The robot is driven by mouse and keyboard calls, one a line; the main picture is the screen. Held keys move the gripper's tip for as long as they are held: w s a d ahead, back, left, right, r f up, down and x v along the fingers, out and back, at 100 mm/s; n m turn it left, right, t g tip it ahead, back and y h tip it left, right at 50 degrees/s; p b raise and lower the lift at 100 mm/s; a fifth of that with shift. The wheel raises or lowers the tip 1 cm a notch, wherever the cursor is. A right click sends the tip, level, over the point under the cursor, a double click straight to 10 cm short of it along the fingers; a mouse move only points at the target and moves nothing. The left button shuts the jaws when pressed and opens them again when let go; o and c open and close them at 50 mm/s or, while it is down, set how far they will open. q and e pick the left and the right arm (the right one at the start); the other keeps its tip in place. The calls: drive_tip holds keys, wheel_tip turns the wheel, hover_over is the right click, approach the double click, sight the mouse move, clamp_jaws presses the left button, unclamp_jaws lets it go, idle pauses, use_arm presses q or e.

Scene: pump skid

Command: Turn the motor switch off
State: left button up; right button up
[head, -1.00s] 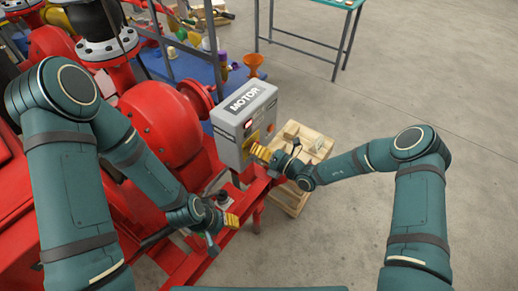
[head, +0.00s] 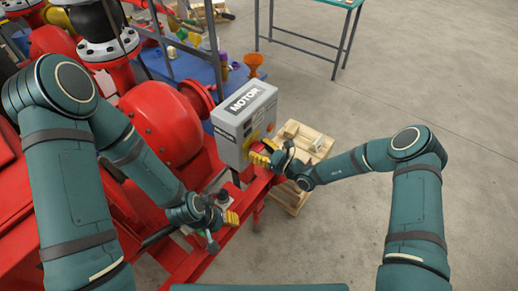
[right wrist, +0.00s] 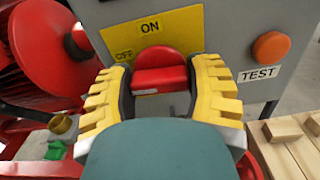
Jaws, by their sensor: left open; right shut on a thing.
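The grey motor box (head: 236,130) with its MOTOR label stands on the red skid. In the right wrist view, a red rotary switch (right wrist: 160,70) sits on a yellow plate (right wrist: 152,32) marked ON above and OFF at the upper left. My right gripper (head: 258,157) is at the box front; its yellow fingers (right wrist: 160,88) are shut on the switch, one on each side. The lower part of the switch is hidden, and I cannot tell which mark it points to. My left gripper (head: 227,218) is open and empty over the red skid frame, apart from the box.
An orange TEST button (right wrist: 271,47) is right of the switch. A wooden pallet (head: 290,199) stands on the floor beside the box, under my right forearm. The red pump (head: 160,125) is left of the box. The floor at the right is open.

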drive_tip(key=shift+f+n, duration=0.1)
drive_tip(key=shift+n, duration=0.4)
drive_tip(key=o, duration=0.9)
drive_tip(key=shift+s+d, duration=0.1)
drive_tip(key=v, duration=1.2)
